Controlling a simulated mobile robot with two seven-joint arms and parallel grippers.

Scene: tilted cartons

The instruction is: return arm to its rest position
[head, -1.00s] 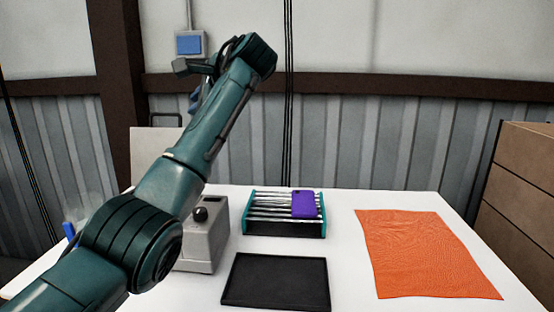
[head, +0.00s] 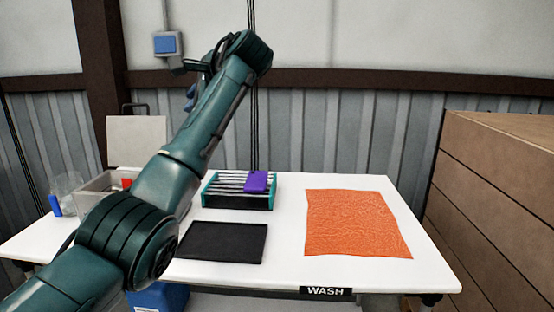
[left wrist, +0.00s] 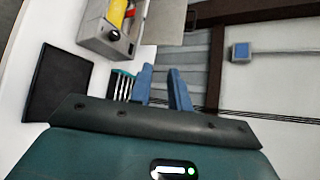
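My left arm crosses the left half of the head view, raised and bent, with its wrist high in front of the wall. My left gripper (head: 192,92) is partly hidden behind the forearm there. In the left wrist view its two blue fingers (left wrist: 162,88) stand apart with nothing between them, so it is open and empty. It is well above the table (head: 285,225) and touches nothing that I can see. My right gripper is in neither view.
The white table holds a rack (head: 225,200) with a purple object (head: 257,181) on it, a black tray (head: 225,243), an orange cloth (head: 355,223) and a grey box (head: 97,187). A stack of brown cartons (head: 495,190) stands at the right. A blue bin (head: 158,297) is below the table.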

